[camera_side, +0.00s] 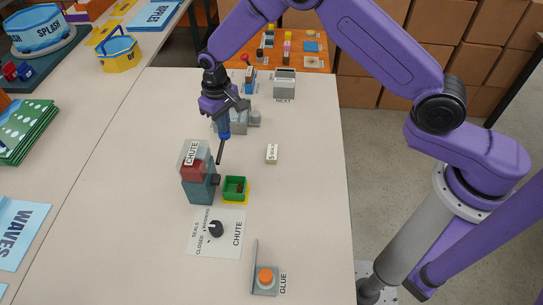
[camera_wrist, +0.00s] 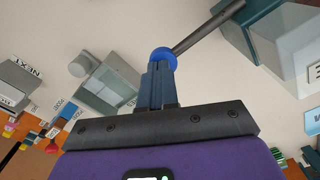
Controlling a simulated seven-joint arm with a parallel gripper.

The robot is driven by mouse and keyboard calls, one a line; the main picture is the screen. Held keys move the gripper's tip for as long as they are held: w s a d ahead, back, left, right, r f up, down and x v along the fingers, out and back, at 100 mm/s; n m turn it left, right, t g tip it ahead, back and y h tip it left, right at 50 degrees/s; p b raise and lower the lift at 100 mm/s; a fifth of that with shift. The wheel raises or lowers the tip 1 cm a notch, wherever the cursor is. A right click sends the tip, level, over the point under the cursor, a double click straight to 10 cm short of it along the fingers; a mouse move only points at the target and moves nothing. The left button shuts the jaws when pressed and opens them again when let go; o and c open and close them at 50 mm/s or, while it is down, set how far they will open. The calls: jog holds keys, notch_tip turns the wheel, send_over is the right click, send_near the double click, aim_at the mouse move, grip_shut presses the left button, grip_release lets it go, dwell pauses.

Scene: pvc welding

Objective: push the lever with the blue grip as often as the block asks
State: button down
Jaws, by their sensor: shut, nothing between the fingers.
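The lever's metal rod (camera_side: 220,152) rises from the black hub on the side of the teal CHUTE machine (camera_side: 199,188). Its round blue grip (camera_wrist: 163,57) shows in the wrist view, with the rod running up and right from it. My gripper (camera_side: 224,124) is above the machine, pointing down. Its blue fingers are shut and empty at the blue grip; whether they touch it I cannot tell. The fingertips also show in the wrist view (camera_wrist: 160,67). A small pale block (camera_side: 271,154) with a label lies to the right; its text is too small to read.
In front are a CHUTE dial plate (camera_side: 232,215) and an orange GLUE button (camera_side: 265,276) with an upright post. A grey device (camera_side: 239,125) stands behind my gripper. The table's right front is clear.

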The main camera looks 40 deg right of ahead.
jog(key=shift+r, duration=2.85)
notch_tip(320, 180, up, 5)
jog(key=shift+f, duration=3.05)
jog(key=shift+f, duration=0.25)
